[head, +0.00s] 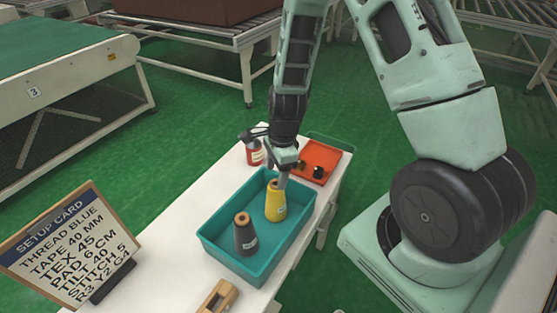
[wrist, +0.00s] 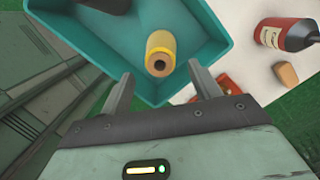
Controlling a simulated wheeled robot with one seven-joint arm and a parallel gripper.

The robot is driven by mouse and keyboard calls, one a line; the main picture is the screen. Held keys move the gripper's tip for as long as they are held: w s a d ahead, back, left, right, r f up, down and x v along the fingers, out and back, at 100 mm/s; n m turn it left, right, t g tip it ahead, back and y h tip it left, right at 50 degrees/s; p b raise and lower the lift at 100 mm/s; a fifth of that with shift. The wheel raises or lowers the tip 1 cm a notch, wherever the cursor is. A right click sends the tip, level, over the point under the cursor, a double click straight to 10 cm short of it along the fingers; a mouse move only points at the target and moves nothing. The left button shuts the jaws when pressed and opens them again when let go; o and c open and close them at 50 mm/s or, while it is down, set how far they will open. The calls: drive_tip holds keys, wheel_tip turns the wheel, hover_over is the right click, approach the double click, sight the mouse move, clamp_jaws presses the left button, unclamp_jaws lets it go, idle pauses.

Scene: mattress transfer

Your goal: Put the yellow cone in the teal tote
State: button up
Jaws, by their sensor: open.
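The yellow cone (head: 275,201) stands in the teal tote (head: 217,249), near the tote's far right part. In the wrist view the yellow cone (wrist: 160,54) is seen from its top end, inside the teal tote (wrist: 64,24). My gripper (head: 283,180) is just above and beside the cone's top in the head view. In the wrist view my gripper's fingers (wrist: 160,95) are spread apart, with the cone beyond and between them. I cannot tell whether a finger touches it. A dark grey cone (head: 244,236) stands in the near part of the tote.
A red bottle (head: 254,153) stands behind the tote on the white table (head: 170,249). An orange tray (head: 318,158) with small dark items lies at the far right. A wooden block tool (head: 217,297) lies in front. A setup card (head: 69,244) stands at the left.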

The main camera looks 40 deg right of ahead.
drive_tip(key=s+a+r+n, duration=0.4)
drive_tip(key=a+r+n, duration=0.3)
drive_tip(key=s+a+r+n, duration=0.3)
drive_tip(key=a+r+n, duration=0.3)
drive_tip(key=a+r, duration=0.1)
drive_tip(key=s+a+r+n, duration=0.2)
drive_tip(key=s+r+n, duration=0.1)
drive_tip(key=s+n, duration=0.3)
drive_tip(key=s+a+r+n, duration=0.3)
drive_tip(key=s+n, duration=0.3)
drive_tip(key=n, duration=0.3)
drive_tip(key=shift+s+n+h, duration=0.3)
drive_tip(key=shift+s+h, duration=0.1)
wheel_tip(320, 180, down, 2)
drive_tip(key=b, duration=0.2)
drive_tip(key=shift+b, duration=0.3)
